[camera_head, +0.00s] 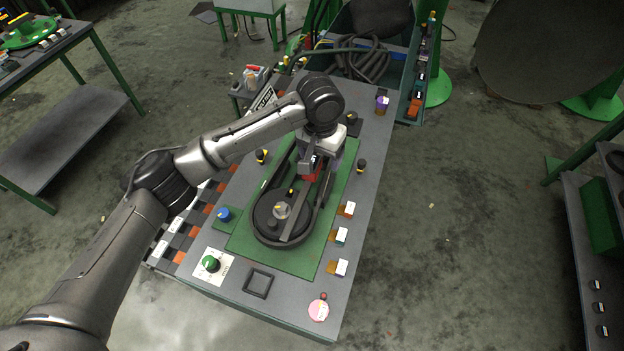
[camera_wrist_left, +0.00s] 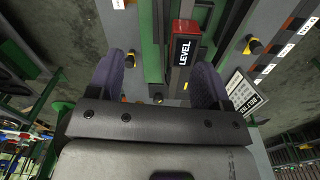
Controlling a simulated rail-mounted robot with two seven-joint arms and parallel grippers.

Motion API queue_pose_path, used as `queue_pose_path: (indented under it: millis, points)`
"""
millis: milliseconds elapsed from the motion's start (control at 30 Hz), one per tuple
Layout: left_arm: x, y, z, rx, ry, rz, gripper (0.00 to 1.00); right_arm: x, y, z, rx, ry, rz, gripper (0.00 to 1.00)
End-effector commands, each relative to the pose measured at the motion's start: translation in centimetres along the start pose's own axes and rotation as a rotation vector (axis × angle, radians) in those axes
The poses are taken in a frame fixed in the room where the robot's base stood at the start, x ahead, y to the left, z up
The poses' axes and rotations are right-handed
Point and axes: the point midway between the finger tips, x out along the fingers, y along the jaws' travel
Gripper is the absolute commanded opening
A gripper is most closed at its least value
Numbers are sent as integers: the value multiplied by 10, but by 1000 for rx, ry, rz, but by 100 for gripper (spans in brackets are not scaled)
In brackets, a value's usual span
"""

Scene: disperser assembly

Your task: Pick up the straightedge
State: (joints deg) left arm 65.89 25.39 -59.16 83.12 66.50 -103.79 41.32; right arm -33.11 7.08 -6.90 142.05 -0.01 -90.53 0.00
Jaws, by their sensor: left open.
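The straightedge appears to be the long dark grey bar (camera_head: 301,218) lying across the round pulley and belt assembly on the green plate. In the left wrist view a red block with a black LEVEL label (camera_wrist_left: 184,50) sits along a dark bar; I cannot tell if it is part of the straightedge. My left gripper (camera_head: 312,170) is over the far end of the bar, pointing down. In the left wrist view its two dark fingers (camera_wrist_left: 160,82) are open, one on each side of the labelled block, with gaps visible. My right gripper is in neither view.
The green plate (camera_head: 240,243) lies on a grey workbench (camera_head: 378,135). Black and yellow knobs (camera_head: 361,166), a blue knob (camera_head: 224,214), a green knob (camera_head: 210,263) and small white-topped blocks (camera_head: 341,235) surround it. A bin with hoses (camera_head: 365,65) stands behind.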

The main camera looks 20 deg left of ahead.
Motion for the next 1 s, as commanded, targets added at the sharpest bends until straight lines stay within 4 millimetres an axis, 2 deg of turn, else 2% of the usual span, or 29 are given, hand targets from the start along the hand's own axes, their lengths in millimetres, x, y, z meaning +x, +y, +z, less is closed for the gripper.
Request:
queue_pose_path:
  millis: [33,100,233,333,467,800,1000]
  points:
    - [-6,-10,-8,-36,2,-15,72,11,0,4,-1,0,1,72]
    - [-17,-19,-14,-75,-2,-25,72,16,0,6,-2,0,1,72]
    - [-32,-32,-21,-128,-6,-37,72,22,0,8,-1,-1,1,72]
    - [-35,-36,-23,-150,-8,-40,72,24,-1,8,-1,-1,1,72]
    - [-21,-39,-24,-159,-11,-42,72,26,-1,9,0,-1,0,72]
    - [32,-41,-23,-158,-10,-40,72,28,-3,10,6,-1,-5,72]
    - [43,-41,-23,-157,-8,-40,72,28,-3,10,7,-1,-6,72]
